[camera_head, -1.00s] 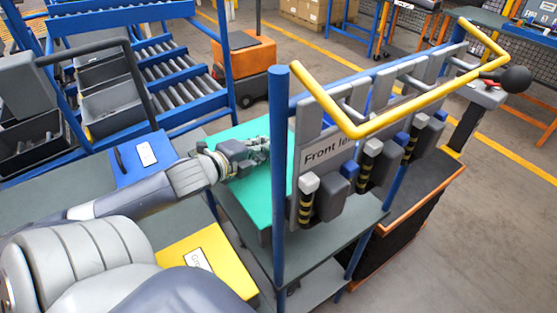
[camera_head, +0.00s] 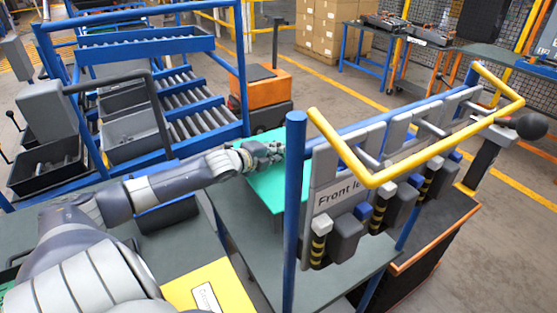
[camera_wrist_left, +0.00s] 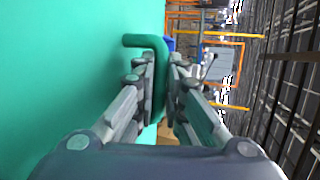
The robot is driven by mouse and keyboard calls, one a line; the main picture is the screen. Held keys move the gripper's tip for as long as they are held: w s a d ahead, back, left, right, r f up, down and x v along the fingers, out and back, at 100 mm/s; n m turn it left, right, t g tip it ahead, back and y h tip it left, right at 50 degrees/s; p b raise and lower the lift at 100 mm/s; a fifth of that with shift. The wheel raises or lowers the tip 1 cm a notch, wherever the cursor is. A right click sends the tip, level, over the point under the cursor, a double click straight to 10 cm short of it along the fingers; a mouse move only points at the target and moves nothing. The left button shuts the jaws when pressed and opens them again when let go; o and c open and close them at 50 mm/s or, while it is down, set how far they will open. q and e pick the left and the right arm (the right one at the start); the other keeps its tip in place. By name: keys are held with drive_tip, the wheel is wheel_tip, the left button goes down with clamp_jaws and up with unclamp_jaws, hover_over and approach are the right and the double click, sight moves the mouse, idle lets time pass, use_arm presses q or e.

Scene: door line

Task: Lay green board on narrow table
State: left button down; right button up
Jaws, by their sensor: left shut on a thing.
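The green board (camera_head: 265,190) is in the head view, at the far part of the grey-green table (camera_head: 245,238), partly hidden by a blue post. I cannot tell whether it touches the table top. My left gripper (camera_head: 264,153) is at the board's far part. In the left wrist view the green board (camera_wrist_left: 70,80) fills the left side. My left gripper (camera_wrist_left: 160,85) is shut on the board's green handle (camera_wrist_left: 147,41). My right gripper is out of view.
A blue post (camera_head: 295,200) and a rack with a yellow rail (camera_head: 375,178) stand right of the board. A yellow board (camera_head: 205,290) lies at the front. A blue roller rack (camera_head: 180,105) stands at the back left, with an orange machine (camera_head: 260,88) behind.

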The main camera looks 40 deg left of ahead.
use_arm(q)
drive_tip(key=shift+w+a+r, duration=0.1)
drive_tip(key=shift+w+a, duration=0.05)
drive_tip(key=shift+f+p, duration=0.35)
drive_tip(key=shift+f, duration=1.5)
drive_tip(key=c, duration=1.7)
unclamp_jaws()
drive_tip(key=shift+f, duration=0.1)
